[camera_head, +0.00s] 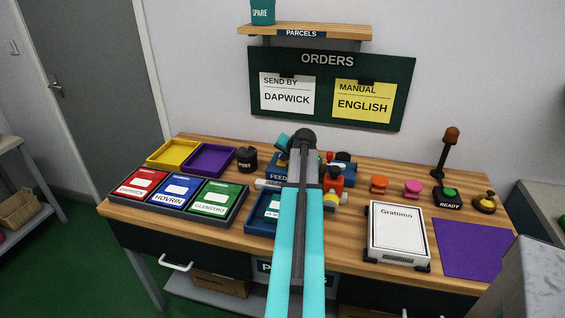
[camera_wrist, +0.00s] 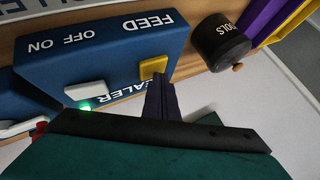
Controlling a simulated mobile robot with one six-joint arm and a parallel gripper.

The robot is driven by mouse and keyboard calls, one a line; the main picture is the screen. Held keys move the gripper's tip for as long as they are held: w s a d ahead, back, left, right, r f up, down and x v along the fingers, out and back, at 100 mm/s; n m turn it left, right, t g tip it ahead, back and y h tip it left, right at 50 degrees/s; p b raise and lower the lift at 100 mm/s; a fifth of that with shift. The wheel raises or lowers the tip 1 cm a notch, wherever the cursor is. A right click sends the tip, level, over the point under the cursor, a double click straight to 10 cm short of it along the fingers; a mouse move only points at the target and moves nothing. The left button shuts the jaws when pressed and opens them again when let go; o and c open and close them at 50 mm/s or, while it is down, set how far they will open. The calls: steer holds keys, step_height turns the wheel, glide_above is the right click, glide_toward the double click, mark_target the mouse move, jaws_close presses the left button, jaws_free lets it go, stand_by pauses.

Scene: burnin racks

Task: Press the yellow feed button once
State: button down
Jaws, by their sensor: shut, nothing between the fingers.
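The yellow feed button (camera_wrist: 153,66) is on the blue sealer box (camera_wrist: 115,60), beside the word FEED, seen upside down in the wrist view. My gripper (camera_wrist: 158,80) is shut and empty, its fingertips right at the edge of the button. I cannot tell whether they touch it or whether the button is pressed in. In the head view the blue box (camera_head: 278,178) shows only partly, with the word FEED; my arm hides much of it and the button is not visible.
A white on/off switch (camera_wrist: 84,90) and a lit green lamp (camera_wrist: 86,107) are on the same box. A black TOOLS pot (camera_wrist: 219,43) stands close beside it. A white Grattimo box (camera_head: 398,233) and a READY button (camera_head: 449,196) are to the right.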

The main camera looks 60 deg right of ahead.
mark_target(284, 163)
steer(key=shift+r, duration=0.15)
steer(key=shift+r+p, duration=0.55)
steer(key=shift+r, duration=0.2)
step_height(284, 163, up, 5)
steer(key=p, duration=0.2)
steer(key=shift+p, duration=0.4)
stand_by(0.4)
stand_by(0.7)
